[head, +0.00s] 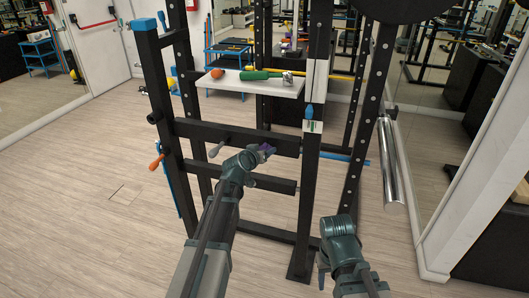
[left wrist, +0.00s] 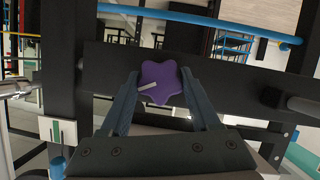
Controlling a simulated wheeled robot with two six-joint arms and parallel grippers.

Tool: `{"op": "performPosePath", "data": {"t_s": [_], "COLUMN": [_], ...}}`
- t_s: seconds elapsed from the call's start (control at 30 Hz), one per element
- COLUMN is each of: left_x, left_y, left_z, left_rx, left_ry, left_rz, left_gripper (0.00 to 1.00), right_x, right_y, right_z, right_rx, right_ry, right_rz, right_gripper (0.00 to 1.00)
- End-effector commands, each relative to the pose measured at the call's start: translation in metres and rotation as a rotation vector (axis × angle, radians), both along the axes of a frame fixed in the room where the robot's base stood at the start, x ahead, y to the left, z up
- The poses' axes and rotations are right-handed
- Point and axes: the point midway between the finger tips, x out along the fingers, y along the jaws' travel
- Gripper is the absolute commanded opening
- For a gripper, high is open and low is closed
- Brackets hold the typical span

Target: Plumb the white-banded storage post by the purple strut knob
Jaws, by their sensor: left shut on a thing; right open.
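The white-banded storage post (head: 316,80) is a black upright of the rack, right of centre in the head view. A blue pointed piece (head: 309,112) and a white-and-green label (head: 312,127) sit on it. I cannot tell from these views whether the post is plumb. The purple strut knob (head: 267,147) is star-shaped, on a black crossbar. In the left wrist view the knob (left wrist: 160,82) shows a pale pointer mark. My left gripper (head: 262,153) is shut on the knob, one finger on each side. My right gripper (head: 322,284) is open and empty, low in front of the rack.
A shiny cylinder (head: 391,165) hangs at the right. Floor left of the rack is clear.

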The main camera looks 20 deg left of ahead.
Motion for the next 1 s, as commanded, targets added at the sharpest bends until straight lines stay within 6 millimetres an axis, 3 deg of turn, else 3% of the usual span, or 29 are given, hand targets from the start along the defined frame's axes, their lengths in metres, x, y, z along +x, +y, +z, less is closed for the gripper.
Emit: {"op": "performPosePath", "data": {"t_s": [0.6, 1.0], "left_x": [0.0, -0.001], "left_y": [0.002, 0.002], "left_z": [-0.004, -0.003], "left_rx": [-0.536, -0.713], "left_ry": [0.021, 0.028], "left_rz": [-0.002, -0.003], "left_gripper": [0.07, 0.07], "right_x": [0.0, 0.0], "right_y": [0.0, 0.0], "right_z": [-0.025, -0.035], "right_rx": [0.0, 0.0], "right_ry": [0.0, 0.0], "right_rz": [0.0, 0.0], "right_gripper": [0.5, 0.5]}}
